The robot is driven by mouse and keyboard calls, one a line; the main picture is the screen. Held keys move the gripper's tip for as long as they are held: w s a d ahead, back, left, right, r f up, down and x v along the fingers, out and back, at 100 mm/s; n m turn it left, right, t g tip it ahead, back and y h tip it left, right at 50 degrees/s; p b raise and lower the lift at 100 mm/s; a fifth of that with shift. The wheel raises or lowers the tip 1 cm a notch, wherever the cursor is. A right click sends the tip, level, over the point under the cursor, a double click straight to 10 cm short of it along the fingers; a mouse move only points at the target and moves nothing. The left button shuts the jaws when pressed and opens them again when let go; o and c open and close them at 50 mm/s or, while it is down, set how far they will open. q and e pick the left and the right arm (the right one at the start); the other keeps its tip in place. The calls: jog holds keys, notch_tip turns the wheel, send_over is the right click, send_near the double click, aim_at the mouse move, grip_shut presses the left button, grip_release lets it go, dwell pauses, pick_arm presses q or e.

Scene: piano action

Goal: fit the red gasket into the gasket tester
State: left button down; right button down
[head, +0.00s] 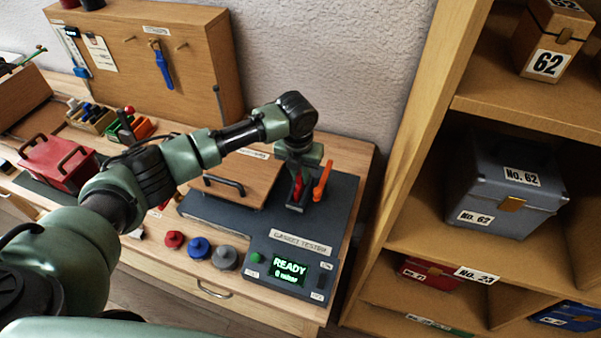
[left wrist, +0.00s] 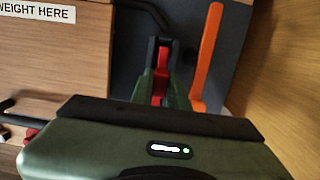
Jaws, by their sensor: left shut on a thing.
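The gasket tester (head: 235,222) is a dark grey bench unit with a label and a green screen reading READY. An orange lever (head: 322,181) stands at its back right and also shows in the left wrist view (left wrist: 207,55). My left gripper (head: 298,190) points down over the back right of the tester, just left of the lever. It is shut on the red gasket (left wrist: 159,86), which shows only as a red strip between the fingers. Its lower end and any contact with the tester are hidden. My right gripper is not in view.
A wooden platform (head: 240,177) with a dark handle lies left of the gripper. Red (head: 173,240), blue (head: 199,248) and grey (head: 225,258) round weights stand at the tester's front left. A red box (head: 58,163) is further left. A shelf unit (head: 420,150) with labelled boxes stands close on the right.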

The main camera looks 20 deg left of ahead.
pick_arm(q)
jog(key=shift+f, duration=0.35)
jog(key=c, duration=1.1)
grip_release()
jog(key=shift+o, duration=0.2)
jog(key=shift+r, duration=0.15)
notch_tip(320, 180, up, 7)
jog(key=p, duration=0.7)
jog(key=shift+r, duration=0.2)
jog(key=shift+f, duration=0.15)
